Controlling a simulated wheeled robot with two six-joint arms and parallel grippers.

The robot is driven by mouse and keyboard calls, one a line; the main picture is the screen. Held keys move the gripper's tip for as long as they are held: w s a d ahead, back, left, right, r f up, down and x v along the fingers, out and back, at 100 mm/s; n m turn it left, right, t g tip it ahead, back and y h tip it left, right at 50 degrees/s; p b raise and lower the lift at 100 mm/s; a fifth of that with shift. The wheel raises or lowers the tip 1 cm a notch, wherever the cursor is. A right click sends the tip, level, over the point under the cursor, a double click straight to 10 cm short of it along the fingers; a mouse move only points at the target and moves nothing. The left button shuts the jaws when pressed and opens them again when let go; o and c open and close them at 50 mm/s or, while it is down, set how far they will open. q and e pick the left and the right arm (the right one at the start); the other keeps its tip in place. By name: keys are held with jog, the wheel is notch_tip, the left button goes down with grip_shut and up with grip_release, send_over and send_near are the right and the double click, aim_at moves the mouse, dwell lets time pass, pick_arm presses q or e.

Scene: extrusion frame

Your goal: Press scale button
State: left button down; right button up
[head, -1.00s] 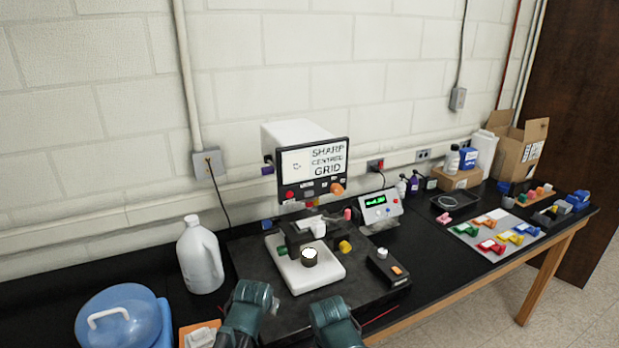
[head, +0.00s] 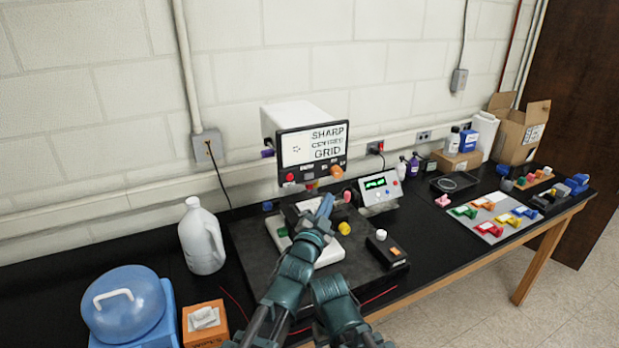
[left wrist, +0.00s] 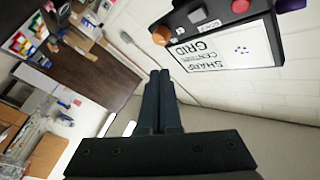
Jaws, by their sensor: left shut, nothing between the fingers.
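My left gripper (head: 325,206) is shut and empty, over the white-based device (head: 329,257) on the black table. In the left wrist view its two dark fingers (left wrist: 160,75) lie together. The boxy monitor (head: 312,147) reads "SHARP CENTRED GRID"; its front has a red knob (head: 290,178) and an orange knob (head: 337,171). A small console (head: 380,189) has a green lit display and small coloured buttons. I cannot read which button is marked scale. My fingers are below the monitor in the head view and look apart from it. My right gripper is not visible, only its arm.
A white jug (head: 201,238) and a blue-lidded container (head: 124,304) stand at left. A black box with an orange switch (head: 396,251) lies right of the device. Coloured parts on a pale mat (head: 489,218) lie at far right.

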pick_arm(q)
jog(key=w+a, duration=0.3)
jog(key=w, duration=0.5)
jog(key=shift+a, duration=0.4)
dwell(2.1)
jog(key=shift+w+a, duration=0.2)
jog(key=shift+w, duration=0.2)
jog(key=shift+w+a, duration=0.2)
jog(key=shift+w, duration=0.15)
dwell(0.7)
jog(key=shift+s+d, duration=0.1)
jog(key=shift+s, duration=0.05)
jog(key=shift+s+d, duration=0.3)
jog(key=shift+s, duration=0.35)
jog(key=shift+s+d, duration=0.35)
jog(key=shift+s, duration=0.4)
jog(key=shift+s+d, duration=0.35)
jog(key=shift+s, duration=0.4)
jog(key=shift+s+d, duration=0.35)
jog(key=shift+s, duration=0.4)
